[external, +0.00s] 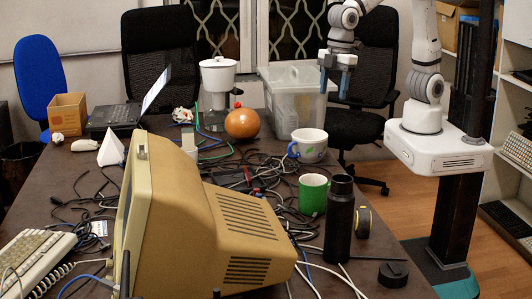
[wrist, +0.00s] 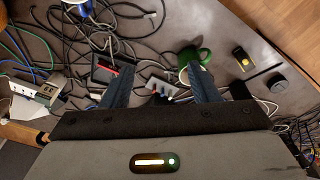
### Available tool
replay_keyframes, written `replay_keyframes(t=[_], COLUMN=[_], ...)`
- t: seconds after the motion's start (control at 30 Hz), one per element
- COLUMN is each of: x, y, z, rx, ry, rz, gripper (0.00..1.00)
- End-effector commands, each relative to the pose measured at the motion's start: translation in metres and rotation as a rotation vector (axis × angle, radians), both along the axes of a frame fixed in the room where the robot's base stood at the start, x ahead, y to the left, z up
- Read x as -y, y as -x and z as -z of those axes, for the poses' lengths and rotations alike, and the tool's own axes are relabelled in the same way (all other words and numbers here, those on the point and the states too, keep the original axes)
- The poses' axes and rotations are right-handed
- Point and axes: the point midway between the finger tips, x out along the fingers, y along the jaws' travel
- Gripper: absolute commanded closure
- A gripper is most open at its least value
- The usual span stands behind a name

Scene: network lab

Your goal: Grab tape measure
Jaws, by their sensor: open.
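The tape measure (external: 363,221), black with yellow, stands on the dark table near its right edge, just right of the black bottle (external: 339,220). In the wrist view the tape measure (wrist: 241,59) lies at the upper right, outside and to the right of my two fingers. My gripper (external: 338,72) is high above the far right part of the table, well apart from the tape measure. In the wrist view my gripper (wrist: 160,78) is open, with blue-grey fingers spread and nothing held between them.
A green mug (external: 313,194) and a white-and-blue mug (external: 308,145) stand left of and behind the bottle. A black lid (external: 393,274) lies near the front right edge. Tangled cables cover the middle. A large beige monitor (external: 205,225) stands at front left; a clear bin (external: 297,97) is behind.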

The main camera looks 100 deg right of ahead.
Motion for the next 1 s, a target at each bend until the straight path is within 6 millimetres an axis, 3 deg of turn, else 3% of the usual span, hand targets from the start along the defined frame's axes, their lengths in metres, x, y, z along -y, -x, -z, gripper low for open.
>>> replay_keyframes(t=[0.03, 0.23, 0.4, 0.5, 0.6, 0.7, 1.0], x=[-0.027, -0.129, -0.216, -0.255, -0.280, -0.294, -0.297], y=[-0.010, -0.032, -0.028, -0.019, -0.010, -0.005, -0.003], z=[0.015, 0.067, 0.122, 0.150, 0.170, 0.181, 0.211], rx=[-0.015, -0.050, -0.078, -0.088, -0.095, -0.099, -0.102], ry=[0.009, 0.043, 0.072, 0.085, 0.094, 0.099, 0.101], rz=[-0.067, -0.316, -0.518, -0.610, -0.674, -0.708, -0.718], gripper=[0.45, 0.45, 0.45, 0.45, 0.45, 0.45, 0.45])
